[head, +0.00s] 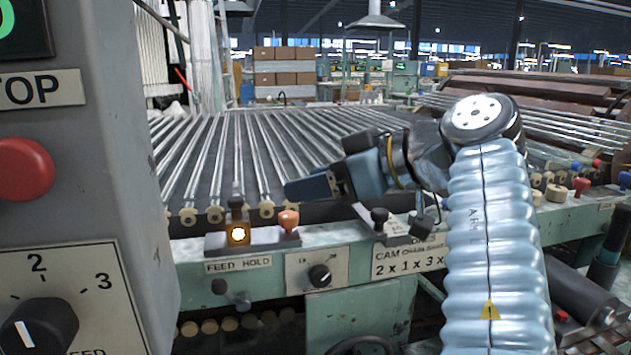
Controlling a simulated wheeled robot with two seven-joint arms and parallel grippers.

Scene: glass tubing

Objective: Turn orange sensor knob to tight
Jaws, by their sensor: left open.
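No tight mark can be read by the knob. My right gripper is out of view.
A grey control box (95,180) with a red stop button (24,169) and a speed dial (38,326) fills the left. A black dial (319,275) sits on the rail below the knob. Glass tubes (240,150) lie in rows behind. Several coloured knobs line the right rail.

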